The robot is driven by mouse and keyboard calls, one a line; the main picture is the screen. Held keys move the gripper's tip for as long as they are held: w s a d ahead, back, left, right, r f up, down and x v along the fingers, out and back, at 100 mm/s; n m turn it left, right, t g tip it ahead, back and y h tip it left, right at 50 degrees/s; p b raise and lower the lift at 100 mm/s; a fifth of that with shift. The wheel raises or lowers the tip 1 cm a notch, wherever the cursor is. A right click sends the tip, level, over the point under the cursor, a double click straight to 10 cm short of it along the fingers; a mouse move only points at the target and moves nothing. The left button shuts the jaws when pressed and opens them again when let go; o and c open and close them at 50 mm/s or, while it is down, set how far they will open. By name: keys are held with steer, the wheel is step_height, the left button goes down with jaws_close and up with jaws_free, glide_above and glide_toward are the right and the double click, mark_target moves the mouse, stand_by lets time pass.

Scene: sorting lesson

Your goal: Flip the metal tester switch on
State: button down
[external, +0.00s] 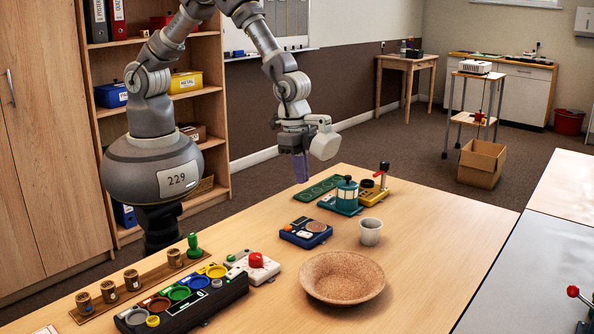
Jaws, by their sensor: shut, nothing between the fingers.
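My gripper (301,170) hangs fingers down, shut and empty, beyond the table's far left edge in the picture. Which of these is the metal tester is not clear, and the switch's position is too small to tell.
A cork-coloured bowl (343,278), a grey cup (370,231), a white box with a red button (252,266) and a dark tray of coloured rings (182,300) stand on the table. A green board (318,188) lies near the far edge. The table's right side is clear.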

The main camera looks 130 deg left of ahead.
mark_target(303, 233)
steer(key=f+b, duration=0.1)
steer(key=f, duration=0.3)
steer(key=w+f+b, duration=0.1)
steer(key=f+b, duration=0.1)
steer(key=f, duration=0.3)
steer(key=w+f+b, duration=0.1)
steer(key=f+b, duration=0.1)
steer(key=f, duration=0.3)
steer(key=shift+w+f, duration=0.1)
steer(key=shift+f, duration=0.1)
steer(key=shift+s, duration=0.2)
steer(key=shift+s, duration=0.75)
steer(key=shift+r, duration=0.1)
